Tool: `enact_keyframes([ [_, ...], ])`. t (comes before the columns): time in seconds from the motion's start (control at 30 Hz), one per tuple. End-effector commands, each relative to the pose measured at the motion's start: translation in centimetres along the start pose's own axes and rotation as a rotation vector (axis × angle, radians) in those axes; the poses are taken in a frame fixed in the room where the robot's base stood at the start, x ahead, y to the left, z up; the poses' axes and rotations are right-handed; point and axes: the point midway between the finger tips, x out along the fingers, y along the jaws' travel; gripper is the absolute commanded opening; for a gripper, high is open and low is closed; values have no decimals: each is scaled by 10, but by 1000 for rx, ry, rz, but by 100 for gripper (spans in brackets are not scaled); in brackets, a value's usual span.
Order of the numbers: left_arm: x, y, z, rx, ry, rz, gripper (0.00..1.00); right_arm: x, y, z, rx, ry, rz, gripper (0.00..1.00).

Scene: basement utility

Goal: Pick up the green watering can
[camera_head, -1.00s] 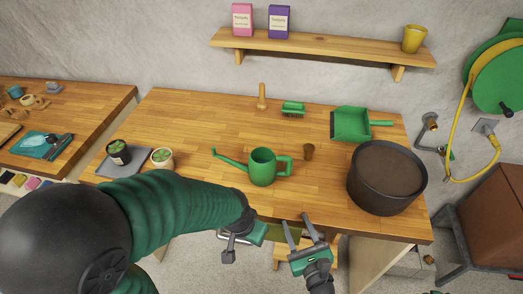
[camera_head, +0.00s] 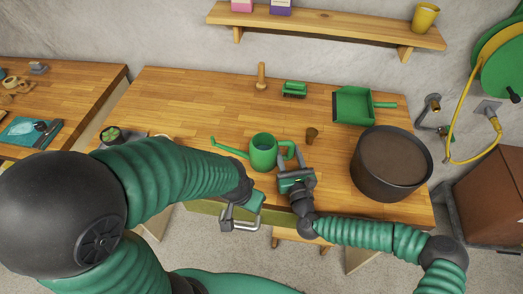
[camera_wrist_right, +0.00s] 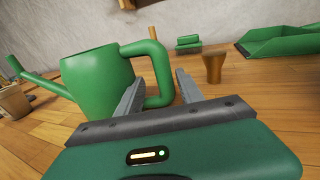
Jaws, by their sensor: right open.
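The green watering can (camera_head: 263,153) stands upright on the wooden table, its spout to the left and its handle to the right. In the right wrist view the can (camera_wrist_right: 95,80) is at the left, and its handle (camera_wrist_right: 160,75) shows beyond and between my fingers. My right gripper (camera_head: 293,163) is open at the handle side of the can; its fingers (camera_wrist_right: 155,92) reach to either side of the handle's lower part. I cannot tell whether they touch it.
A small brown cup (camera_head: 311,135) stands just right of the can. A large dark pot (camera_head: 424,178) is at the right of the table (camera_head: 190,95). A green dustpan (camera_head: 353,105), a green brush (camera_head: 294,88) and a wooden peg (camera_head: 262,76) are behind.

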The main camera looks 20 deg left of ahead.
Motion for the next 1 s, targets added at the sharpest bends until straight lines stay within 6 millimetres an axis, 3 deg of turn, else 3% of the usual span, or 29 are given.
enact_keyframes([
  [0.13,-4,0,-1,1,0,0,45,24,-3,1,1,-2,-1,45],
  [0.4,-3,1,-1,1,0,0,45,31,-1,0,1,1,-1,45],
  [0.73,-3,0,-1,1,0,0,45,31,-1,0,0,1,0,2],
  [1.0,-3,0,-1,1,0,0,45,30,-2,-1,1,2,-1,0],
])
